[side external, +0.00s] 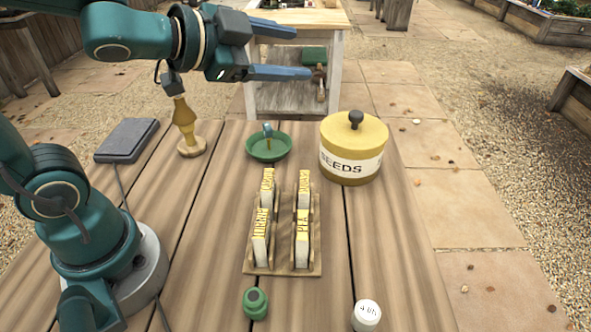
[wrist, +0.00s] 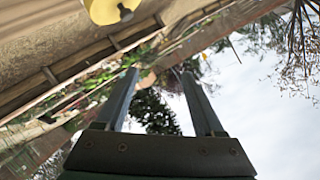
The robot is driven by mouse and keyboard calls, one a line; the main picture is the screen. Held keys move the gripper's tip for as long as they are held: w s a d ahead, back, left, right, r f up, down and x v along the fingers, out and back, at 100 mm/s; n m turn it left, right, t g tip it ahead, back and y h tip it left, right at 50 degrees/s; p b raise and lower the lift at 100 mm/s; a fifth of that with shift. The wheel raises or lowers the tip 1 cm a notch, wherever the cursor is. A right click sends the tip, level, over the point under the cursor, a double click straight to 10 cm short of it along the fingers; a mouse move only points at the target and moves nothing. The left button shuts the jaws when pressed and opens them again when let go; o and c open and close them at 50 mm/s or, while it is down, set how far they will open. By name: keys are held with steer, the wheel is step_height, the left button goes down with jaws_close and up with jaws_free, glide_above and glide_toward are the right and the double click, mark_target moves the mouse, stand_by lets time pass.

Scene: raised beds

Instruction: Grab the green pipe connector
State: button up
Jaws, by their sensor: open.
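The green pipe connector (side external: 255,303) is a small, short green piece with a darker round top. It stands on the wooden table near the front edge, in front of the seed packet rack. My gripper (side external: 304,52) is high above the far side of the table, pointing right, well apart from the connector. Its two blue-grey fingers are spread with nothing between them. They also show spread and empty in the wrist view (wrist: 159,75), where I do not see the connector.
A wooden rack (side external: 262,272) of seed packets stands mid-table. A yellow seeds tin (side external: 350,167), green dish (side external: 278,153), wooden tool on a round base (side external: 187,130) and grey pad (side external: 127,140) are behind. A white-capped jar (side external: 366,316) is front right. Bare table separates it from the connector.

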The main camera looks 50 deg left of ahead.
mark_target(250, 297)
steer(key=w+d+f+m+g+h, duration=0.1)
steer(key=d+f+m+g+h, duration=0.1)
steer(key=d+f+m+h, duration=0.3)
steer(key=s+d+f+m+g+h, duration=0.2)
steer(key=s+f+g, duration=0.1)
steer(key=s+d+f+m+g+h, duration=0.1)
steer(key=s+d+f+m+g, duration=0.1)
steer(key=f+m+g, duration=0.1)
steer(key=s+d+f+m+g+h, duration=0.2)
steer(key=s+f+g, duration=0.1)
steer(key=shift+s+d+f+g+h, duration=0.2)
steer(key=shift+s+f+g+h, duration=0.1)
steer(key=shift+s+g, duration=0.1)
steer(key=s+f+g, duration=0.1)
steer(key=s+g, duration=0.1)
steer(key=s, duration=0.1)
steer(key=s+a+f+m+g, duration=0.1)
steer(key=s+f+g, duration=0.3)
steer(key=s, duration=0.1)
steer(key=shift+s+a+f+m+g+h, duration=0.1)
steer(key=shift+s+a+m+g+h, duration=0.1)
steer(key=shift+s+m+g+h, duration=0.15)
steer(key=shift+s+f, duration=0.4)
steer(key=shift+f, duration=0.2)
steer(key=x, duration=0.3)
steer(key=shift+s+d+g, duration=0.2)
steer(key=shift+s+g, duration=0.05)
steer(key=shift+s, duration=0.05)
steer(key=shift+x, duration=0.8)
steer(key=shift+n, duration=0.45)
